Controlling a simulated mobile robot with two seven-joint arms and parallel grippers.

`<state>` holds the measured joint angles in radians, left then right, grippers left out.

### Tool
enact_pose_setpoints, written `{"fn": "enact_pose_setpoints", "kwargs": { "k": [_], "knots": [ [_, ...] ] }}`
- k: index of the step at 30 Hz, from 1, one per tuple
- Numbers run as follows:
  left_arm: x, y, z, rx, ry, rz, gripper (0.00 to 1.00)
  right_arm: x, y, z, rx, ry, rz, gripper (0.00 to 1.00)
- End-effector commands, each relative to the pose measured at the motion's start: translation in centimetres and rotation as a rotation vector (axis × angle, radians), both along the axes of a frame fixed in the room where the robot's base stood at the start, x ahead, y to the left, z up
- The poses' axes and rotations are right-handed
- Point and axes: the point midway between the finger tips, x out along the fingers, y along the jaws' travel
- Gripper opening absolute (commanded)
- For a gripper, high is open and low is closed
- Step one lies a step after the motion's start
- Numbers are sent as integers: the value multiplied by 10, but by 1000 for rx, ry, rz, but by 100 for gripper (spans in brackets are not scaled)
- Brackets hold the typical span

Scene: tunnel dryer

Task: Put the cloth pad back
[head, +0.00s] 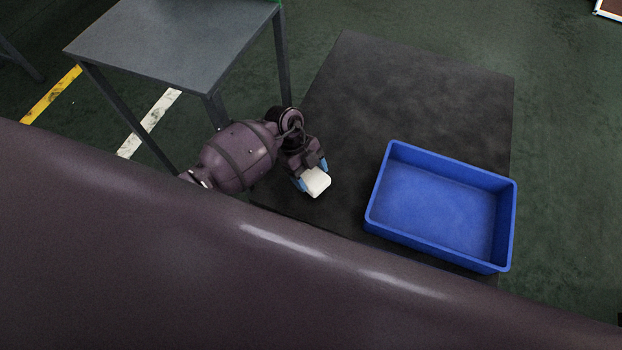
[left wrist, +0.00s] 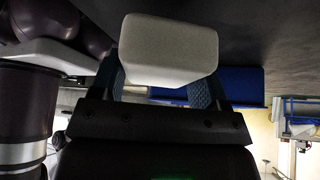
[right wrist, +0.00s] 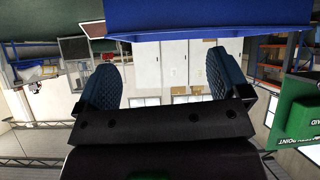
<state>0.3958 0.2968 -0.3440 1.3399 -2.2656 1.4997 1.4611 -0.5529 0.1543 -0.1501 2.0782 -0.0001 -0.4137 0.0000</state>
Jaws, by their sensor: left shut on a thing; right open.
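The cloth pad (head: 317,181) is a small white block with rounded edges. My left gripper (head: 313,178) is shut on it and holds it to the left of the blue bin, over the dark mat. In the left wrist view the pad (left wrist: 168,50) sits between the two blue fingertips, and its white face fills the middle. My right gripper (right wrist: 165,80) is open, with nothing between its blue fingers. It does not show in the head view.
An empty blue bin (head: 383,190) stands on the dark mat (head: 400,85). A grey table (head: 170,40) on dark legs stands at the upper left. Yellow and white stripes mark the green floor below it. The mat behind the bin is clear.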

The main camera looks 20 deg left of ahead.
Motion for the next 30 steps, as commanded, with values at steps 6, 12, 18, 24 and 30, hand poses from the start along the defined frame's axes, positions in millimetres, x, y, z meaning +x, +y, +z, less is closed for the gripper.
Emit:
{"fn": "enact_pose_setpoints", "kwargs": {
  "k": [6,12,18,24,30],
  "knots": [
    [-2,0,-35,0,9,1,45,-6,1,-14,3,23,-1,94],
    [0,0,-37,-1,1,-1,45,-1,3,-9,8,9,-3,94],
    [-1,0,-39,1,2,-1,45,-2,4,-10,9,11,-4,94],
    [-1,0,-39,1,2,-1,93,-2,4,-10,9,12,-4,94],
    [-1,0,-39,0,2,0,94,-2,3,-11,6,13,-1,94]
  ]
}}
